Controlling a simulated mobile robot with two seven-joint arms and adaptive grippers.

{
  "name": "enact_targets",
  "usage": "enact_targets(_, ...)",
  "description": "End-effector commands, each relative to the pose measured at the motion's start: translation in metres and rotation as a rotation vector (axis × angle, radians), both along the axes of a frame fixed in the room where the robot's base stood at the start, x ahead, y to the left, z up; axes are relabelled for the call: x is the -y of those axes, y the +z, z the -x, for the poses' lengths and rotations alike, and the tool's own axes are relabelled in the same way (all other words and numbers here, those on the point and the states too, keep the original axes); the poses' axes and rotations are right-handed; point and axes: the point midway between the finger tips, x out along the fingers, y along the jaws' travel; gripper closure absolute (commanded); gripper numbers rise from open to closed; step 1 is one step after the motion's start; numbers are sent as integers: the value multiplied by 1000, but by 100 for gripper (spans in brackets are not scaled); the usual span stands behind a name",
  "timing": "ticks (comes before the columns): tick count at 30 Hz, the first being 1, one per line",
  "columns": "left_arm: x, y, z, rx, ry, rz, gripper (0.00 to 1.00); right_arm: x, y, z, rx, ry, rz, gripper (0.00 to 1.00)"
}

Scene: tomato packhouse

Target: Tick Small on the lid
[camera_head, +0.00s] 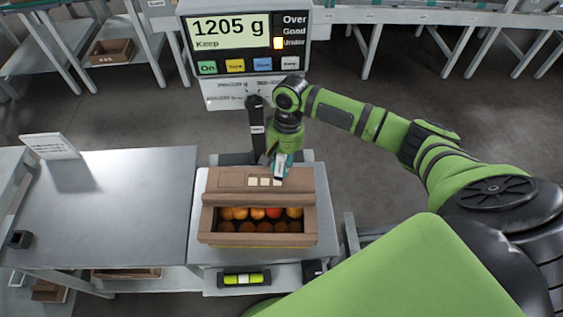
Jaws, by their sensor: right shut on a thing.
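An open cardboard box (211,224) of orange and red tomatoes (257,213) stands on the weighing stand. Its lid flap (230,180) is raised at the back and bears a row of small pale squares; their words are too small to read. My right gripper (279,172) is at the lid's upper edge, right of the middle, pointing down. It is shut on a small teal and white thing, probably a marker, whose tip is close to the lid; I cannot tell whether it touches. My left gripper is not in view.
The scale display (245,35) reads 1205 g, with the lamp beside Under lit. A grey table (110,205) with a white sign (50,146) stands at left, largely clear. A green level vial (243,279) sits below the box. A dark post (257,125) rises behind it.

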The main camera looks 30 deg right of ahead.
Motion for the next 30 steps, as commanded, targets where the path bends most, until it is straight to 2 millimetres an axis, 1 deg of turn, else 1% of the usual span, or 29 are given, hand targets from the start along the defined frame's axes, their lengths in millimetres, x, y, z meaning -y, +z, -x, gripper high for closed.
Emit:
enact_targets(24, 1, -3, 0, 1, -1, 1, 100, 0, -9, 0, 0, 0, 0, 100)
enact_targets(30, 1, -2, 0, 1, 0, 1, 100, -1, -8, 0, 0, 0, 0, 100)
